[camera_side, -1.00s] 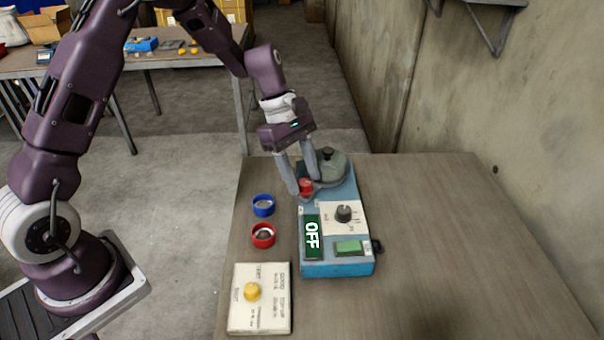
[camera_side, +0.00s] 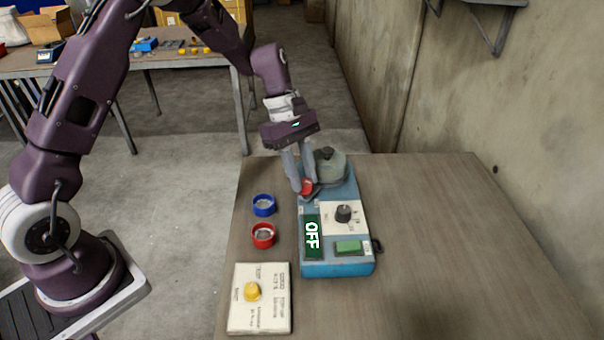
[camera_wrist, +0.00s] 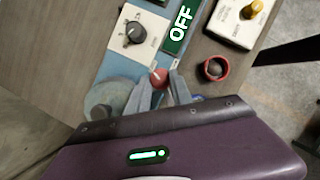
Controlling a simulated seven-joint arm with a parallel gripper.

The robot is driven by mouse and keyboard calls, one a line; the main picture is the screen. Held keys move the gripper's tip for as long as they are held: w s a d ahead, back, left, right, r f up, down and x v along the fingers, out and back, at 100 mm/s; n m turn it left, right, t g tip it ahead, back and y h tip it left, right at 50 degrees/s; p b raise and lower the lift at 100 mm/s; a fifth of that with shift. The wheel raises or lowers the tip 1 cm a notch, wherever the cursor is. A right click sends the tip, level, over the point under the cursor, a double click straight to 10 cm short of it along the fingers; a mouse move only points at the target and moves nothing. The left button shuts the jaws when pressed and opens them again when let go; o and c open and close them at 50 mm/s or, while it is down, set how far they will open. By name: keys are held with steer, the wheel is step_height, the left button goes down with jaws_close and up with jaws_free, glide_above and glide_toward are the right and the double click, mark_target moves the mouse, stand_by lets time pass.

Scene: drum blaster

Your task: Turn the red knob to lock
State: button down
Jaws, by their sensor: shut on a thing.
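The red knob (camera_side: 306,187) sits on the upper left of the blue machine (camera_side: 338,268), beside the grey round lid (camera_side: 330,165). My gripper (camera_side: 304,186) comes down from above with its fingers on either side of the knob and is shut on it. In the wrist view the red knob (camera_wrist: 158,78) shows between the two grey fingertips (camera_wrist: 160,88), with a pale mark on its top. The fingers hide part of the knob in the side view.
The machine also bears a green OFF display (camera_side: 312,236), a black dial (camera_side: 344,213) and a green button (camera_side: 348,247). A blue ring cup (camera_side: 263,205), a red ring cup (camera_side: 263,235) and a board with a yellow knob (camera_side: 252,291) lie to its left. The table's right side is clear.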

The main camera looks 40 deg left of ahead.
steer(key=m, duration=0.2)
steer(key=m+g, duration=0.1)
steer(key=m, duration=0.1)
steer(key=shift+w+d+g+y, duration=0.1)
steer(key=shift+w+g+y, duration=0.1)
steer(key=shift+g+y, duration=0.1)
steer(key=m+g, duration=0.1)
steer(key=m, duration=0.3)
steer(key=shift+w+d+y, duration=0.1)
steer(key=shift+y, duration=0.3)
steer(key=m+g+y, duration=0.1)
steer(key=m, duration=0.3)
steer(key=shift+w+d, duration=0.1)
steer(key=shift+d, duration=0.05)
steer(key=shift+d+m+y, duration=0.1)
steer(key=shift+m+y, duration=0.9)
steer(key=shift+m, duration=1.1)
steer(key=c, duration=1.1)
jaws_free()
steer(key=shift+c, duration=0.2)
steer(key=v, duration=0.7)
